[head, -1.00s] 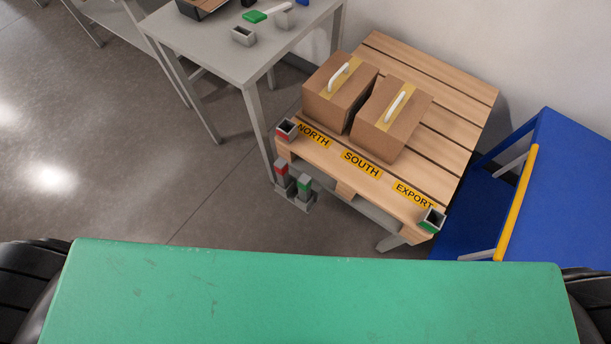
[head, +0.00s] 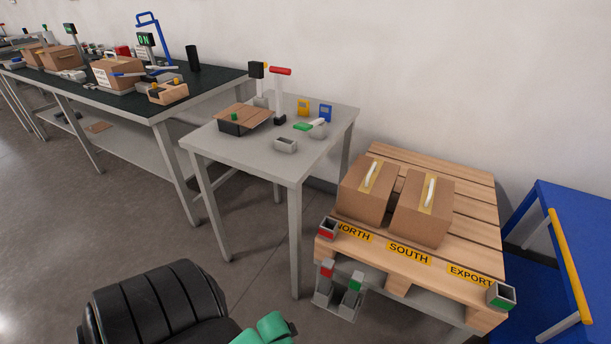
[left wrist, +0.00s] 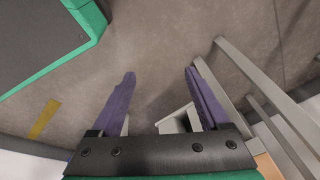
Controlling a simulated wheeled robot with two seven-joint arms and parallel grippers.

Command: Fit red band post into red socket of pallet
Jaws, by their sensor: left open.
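The red band post (head: 325,273) stands upright in a low grey holder (head: 336,306) beside the pallet's front left corner. A green band post (head: 354,286) stands next to it. The wooden pallet (head: 410,262) carries a red socket (head: 328,230) at its front left corner and a green socket (head: 501,295) at its front right corner. The red socket looks empty. My left gripper (left wrist: 160,73) is open, with nothing held between its purple fingers; a pale grey object (left wrist: 180,119) lies below them, too cropped to identify. My right gripper is in neither view.
Two handled cartons (head: 365,190) (head: 422,210) sit on the pallet behind the NORTH and SOUTH labels. A grey table (head: 250,150) with small parts stands to its left, a blue table (head: 578,225) to its right. The floor (head: 230,245) in front of the grey table is open.

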